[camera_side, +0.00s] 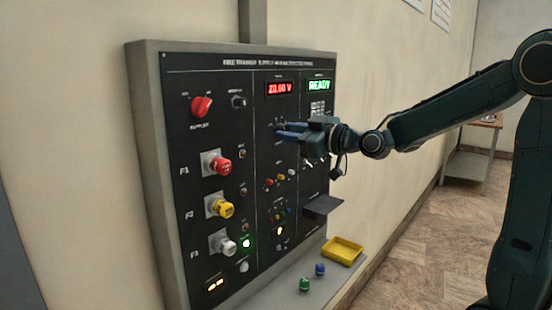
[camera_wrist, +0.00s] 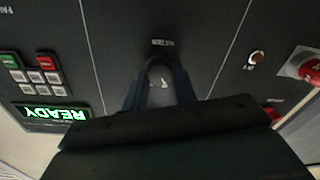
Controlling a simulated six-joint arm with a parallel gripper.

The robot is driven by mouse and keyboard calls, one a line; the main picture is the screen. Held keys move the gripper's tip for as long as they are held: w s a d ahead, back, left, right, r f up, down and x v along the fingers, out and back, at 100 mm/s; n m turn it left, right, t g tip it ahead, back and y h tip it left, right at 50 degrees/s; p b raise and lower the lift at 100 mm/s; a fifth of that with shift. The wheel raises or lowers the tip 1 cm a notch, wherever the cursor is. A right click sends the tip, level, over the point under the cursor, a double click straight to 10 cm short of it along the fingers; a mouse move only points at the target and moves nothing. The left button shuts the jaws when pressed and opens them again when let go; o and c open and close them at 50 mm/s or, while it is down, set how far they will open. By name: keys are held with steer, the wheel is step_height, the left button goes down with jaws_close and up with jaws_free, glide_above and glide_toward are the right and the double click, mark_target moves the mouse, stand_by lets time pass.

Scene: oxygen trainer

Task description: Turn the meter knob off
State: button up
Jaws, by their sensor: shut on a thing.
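My gripper (camera_side: 279,130) reaches the panel from the right in the side view, its blue fingers at the panel face below the red voltage display. In the wrist view the fingertips (camera_wrist: 160,72) close around the dark meter knob (camera_wrist: 162,77), just beside a small upside-down label on the panel. A small pale mark shows between the fingers. The fingers hide most of the knob, so its pointer setting cannot be read.
The panel (camera_side: 165,150) carries a red rotary knob (camera_side: 201,107) and red (camera_side: 217,165), yellow (camera_side: 219,206) and white (camera_side: 222,243) knobs at left. The display (camera_side: 280,88) reads about 23.00 V; another shows READY (camera_side: 320,85). A yellow tray (camera_side: 342,251) sits on the ledge below.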

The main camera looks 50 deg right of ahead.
steer(key=n, duration=0.5)
steer(key=shift+n, duration=0.3)
stand_by(0.4)
steer(key=o, duration=1)
steer(key=shift+s, duration=0.1)
steer(key=shift+s+d+r, duration=0.15)
steer(key=shift+s, duration=3.25)
steer(key=shift+s+d+r, duration=0.1)
steer(key=shift+s+d, duration=0.05)
steer(key=shift+s, duration=3.25)
